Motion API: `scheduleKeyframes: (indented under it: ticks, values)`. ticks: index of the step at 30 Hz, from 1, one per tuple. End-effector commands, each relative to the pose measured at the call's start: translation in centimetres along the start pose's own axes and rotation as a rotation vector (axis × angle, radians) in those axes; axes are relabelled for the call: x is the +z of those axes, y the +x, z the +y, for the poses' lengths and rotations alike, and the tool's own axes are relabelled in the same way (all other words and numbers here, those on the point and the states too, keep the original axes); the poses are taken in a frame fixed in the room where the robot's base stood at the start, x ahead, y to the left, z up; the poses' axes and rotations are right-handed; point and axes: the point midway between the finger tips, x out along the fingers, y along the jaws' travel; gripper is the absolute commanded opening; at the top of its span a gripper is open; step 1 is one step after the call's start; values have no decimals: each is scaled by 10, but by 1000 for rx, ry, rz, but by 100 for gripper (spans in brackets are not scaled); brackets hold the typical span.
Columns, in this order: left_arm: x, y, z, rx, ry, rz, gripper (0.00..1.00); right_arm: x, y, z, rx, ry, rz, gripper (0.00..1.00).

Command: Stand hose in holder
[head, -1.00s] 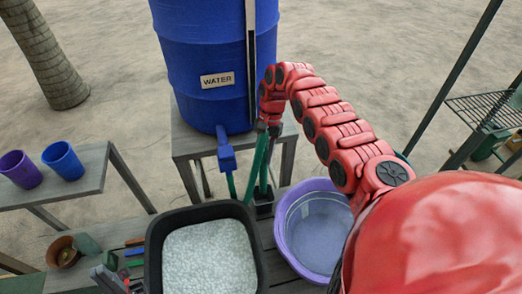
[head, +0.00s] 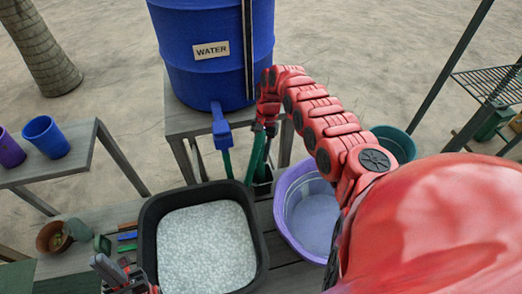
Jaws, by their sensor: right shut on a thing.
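The green hose (head: 254,160) hangs from my right gripper (head: 264,130), which is shut on it beside the blue tap. Another green length of hose (head: 227,163) hangs below the tap (head: 221,126).
A blue water barrel (head: 212,80) stands on a wooden stand behind. A black tray (head: 150,235) of pale grains fills the front middle, with a purple basin (head: 283,200) to its right. Blue and purple cups stand on a left table (head: 80,160). A teal bucket (head: 395,143) is behind my right arm.

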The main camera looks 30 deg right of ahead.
Motion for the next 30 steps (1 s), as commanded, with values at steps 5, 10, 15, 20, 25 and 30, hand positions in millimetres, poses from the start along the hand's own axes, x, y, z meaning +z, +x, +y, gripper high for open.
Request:
scheduleKeyframes:
  ticks: [5, 10, 15, 20, 25, 30]
  values:
    - [0, -1, 0, 0, 0, 0, 0, -1, 2, 0, 0, 0, 1, 0]
    - [0, -1, 0, 0, 0, 0, 0, -1, 1, 0, 0, 1, 1, 36]
    - [0, -1, 0, 0, 0, 0, 0, -1, 1, 0, 0, 1, 0, 67]
    - [0, -1, 0, 0, 0, 0, 0, -1, 1, 0, 0, 1, 0, 69]
    - [0, -1, 0, 0, 0, 0, 0, -1, 1, 0, 0, 1, 0, 87]
    - [0, -1, 0, 0, 0, 0, 0, -1, 1, 0, 0, 1, 0, 100]
